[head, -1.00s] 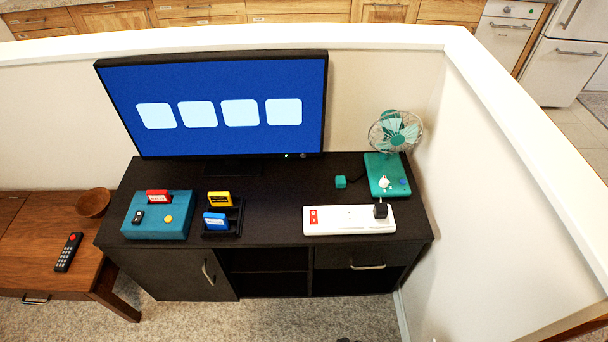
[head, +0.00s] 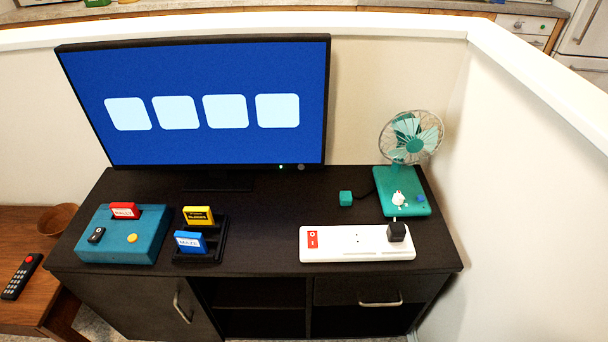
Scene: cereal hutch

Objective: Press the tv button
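The tv (head: 205,140) stands at the back of the dark cabinet in the head view. Its screen is lit blue with a row of several pale rounded squares. A small round grey button (head: 301,167) sits on the lower bezel near its right end. A small greenish-white light (head: 281,167) glows just left of the button. Neither of my grippers shows in the head view, so their distance to the button and whether they are open cannot be seen.
A wall stands at right. A remote (head: 22,276) lies on the wooden table.

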